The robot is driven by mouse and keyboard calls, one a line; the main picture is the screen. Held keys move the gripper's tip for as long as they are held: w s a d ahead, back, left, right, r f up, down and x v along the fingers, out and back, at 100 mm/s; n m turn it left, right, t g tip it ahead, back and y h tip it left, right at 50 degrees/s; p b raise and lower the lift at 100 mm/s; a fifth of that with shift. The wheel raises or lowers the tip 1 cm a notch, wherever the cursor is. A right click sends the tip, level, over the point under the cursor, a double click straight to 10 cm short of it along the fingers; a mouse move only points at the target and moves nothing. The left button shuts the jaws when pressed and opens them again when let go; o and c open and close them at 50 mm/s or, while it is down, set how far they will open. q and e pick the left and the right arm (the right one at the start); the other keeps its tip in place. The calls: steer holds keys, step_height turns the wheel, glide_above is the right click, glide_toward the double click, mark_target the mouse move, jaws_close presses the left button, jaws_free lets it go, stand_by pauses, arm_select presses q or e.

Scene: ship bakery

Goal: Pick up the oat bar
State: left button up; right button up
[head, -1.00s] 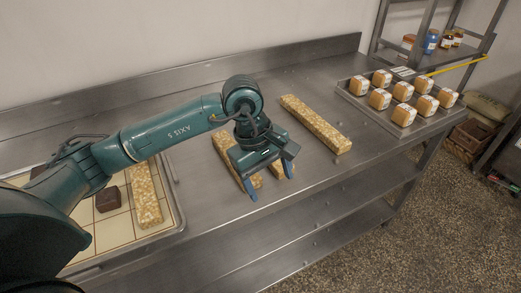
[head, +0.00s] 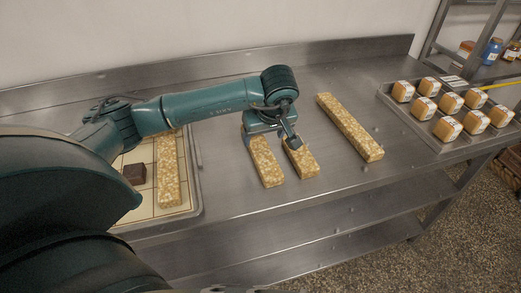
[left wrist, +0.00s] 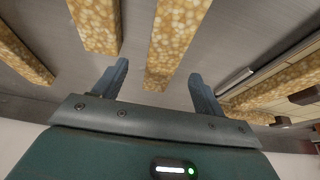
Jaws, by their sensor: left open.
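Two pale, grainy oat bars lie side by side on the steel counter in the head view, a left one (head: 266,164) and a right one (head: 303,160). My left gripper (head: 271,137) is open over their back ends, pointing down and empty. In the left wrist view, one bar (left wrist: 178,38) runs between the two fingers (left wrist: 158,68), apart from both. The neighbouring bar (left wrist: 95,22) is just outside the left finger. A longer bar (head: 350,128) lies further right in the head view. My right gripper is not in view.
A tray (head: 196,205) at the left holds another bar (head: 168,172) and a dark brown block (head: 134,174). A tray (head: 432,140) at the right holds several wrapped loaves. A raised wall (head: 345,47) backs the counter. Bare steel lies around the long bar.

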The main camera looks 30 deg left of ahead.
mark_target(261, 147)
arm_select(q)
steer(key=f, duration=0.2)
steer(key=a+f, duration=0.1)
steer(key=shift+f+p, duration=0.35)
steer(key=shift+f, duration=0.05)
steer(key=shift+w+f, duration=0.1)
steer(key=shift+f, duration=0.25)
steer(key=c, duration=1.2)
